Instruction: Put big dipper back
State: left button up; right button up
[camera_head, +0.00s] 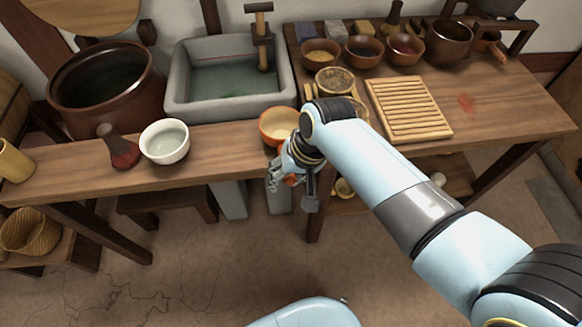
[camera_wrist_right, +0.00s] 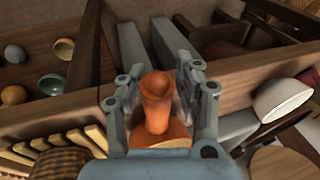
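The big dipper (camera_head: 279,127), an orange gourd-like scoop with a pale inside, shows at the front edge of the table, left of my right forearm. My right gripper (camera_head: 288,180) hangs just in front of the table edge, below the dipper's bowl. In the right wrist view an orange handle (camera_wrist_right: 156,92) with a flared end stands between the two fingers of the right gripper (camera_wrist_right: 163,100), which appear closed around it. The palm hides part of the orange body. My left gripper is not in view.
A large brown jar (camera_head: 140,93) stands at the left. Open floor lies in front.

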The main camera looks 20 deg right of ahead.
jog(key=p+v, duration=0.2)
jog(key=v, duration=1)
jog(key=w+d+r+n+t+h, duration=0.1)
jog(key=w+d+r+t+h, duration=0.15)
jog(key=w+d+t, duration=0.3)
jog(key=s+d+f+n+g, duration=0.1)
jog(key=s+d+f, duration=0.15)
jog(key=f, duration=0.45)
jog(key=s+d+f, duration=0.1)
jog(key=s+f, duration=0.3)
jog(key=f, duration=0.3)
jog(key=s+d+f+g, duration=0.1)
jog(key=s+f+g, duration=0.1)
jog(key=s+f, duration=0.4)
jog(key=s+d+f+n+g, duration=0.1)
jog(key=s+f, duration=0.6)
jog(key=s, duration=0.8)
jog(key=s+d+f+g, duration=0.2)
jog(key=s+f, duration=0.4)
jog(key=s, duration=0.5)
jog(key=shift+s+d+f+n+g+h, duration=0.15)
jog(key=shift+s+d+n+g+h, duration=0.15)
jog(key=shift+d+h, duration=0.2)
jog(key=shift+f, duration=0.1)
